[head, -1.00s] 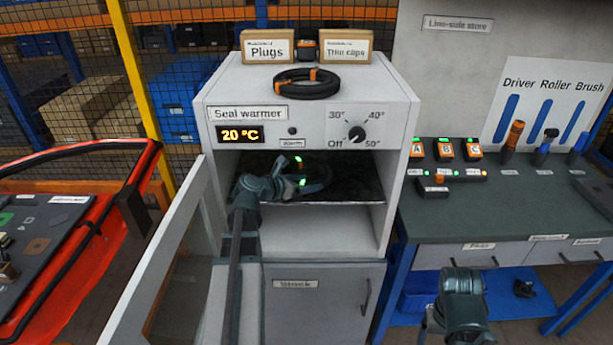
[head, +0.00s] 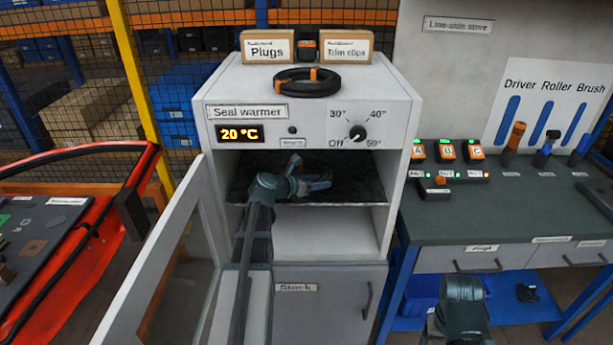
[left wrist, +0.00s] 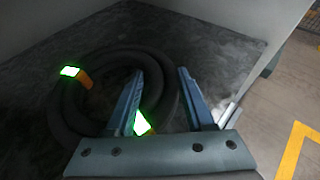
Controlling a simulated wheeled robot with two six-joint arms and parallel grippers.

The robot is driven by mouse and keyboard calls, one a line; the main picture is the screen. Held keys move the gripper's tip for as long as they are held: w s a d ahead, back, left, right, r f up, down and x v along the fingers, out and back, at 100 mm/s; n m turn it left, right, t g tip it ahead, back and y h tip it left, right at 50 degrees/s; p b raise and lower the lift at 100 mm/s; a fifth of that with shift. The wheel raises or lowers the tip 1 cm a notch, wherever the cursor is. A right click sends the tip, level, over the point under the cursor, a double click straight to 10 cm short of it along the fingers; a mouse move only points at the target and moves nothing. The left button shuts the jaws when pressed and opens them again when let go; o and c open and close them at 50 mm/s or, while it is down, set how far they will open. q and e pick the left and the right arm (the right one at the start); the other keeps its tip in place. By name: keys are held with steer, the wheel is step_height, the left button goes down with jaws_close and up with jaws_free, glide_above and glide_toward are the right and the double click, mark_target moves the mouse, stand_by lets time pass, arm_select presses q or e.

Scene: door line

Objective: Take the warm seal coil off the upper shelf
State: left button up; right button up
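The seal coil (left wrist: 62,115), a dark ring with orange bands and bright green marks, lies on the dark upper shelf (left wrist: 222,45) in the left wrist view. My left gripper (left wrist: 161,74) is open there, one finger over the ring's inside and the other near its outer right edge. The ring's right side runs between the fingers; I cannot tell how low they are. In the head view, my left gripper (head: 318,182) reaches into the seal warmer (head: 310,108), and the coil is lost in shadow or behind it. The right gripper's fingers do not show.
The warmer's glass door (head: 165,260) stands open at left, beside my left arm. Another dark coil (head: 307,83) and boxes sit on top of the warmer. The display reads 20 °C. The lower shelf (head: 320,235) is empty. A bench (head: 520,215) stands at right.

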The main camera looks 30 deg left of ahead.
arm_select(q)
steer(key=shift+s+d, duration=0.1)
steer(key=shift+d, duration=0.1)
jaws_close()
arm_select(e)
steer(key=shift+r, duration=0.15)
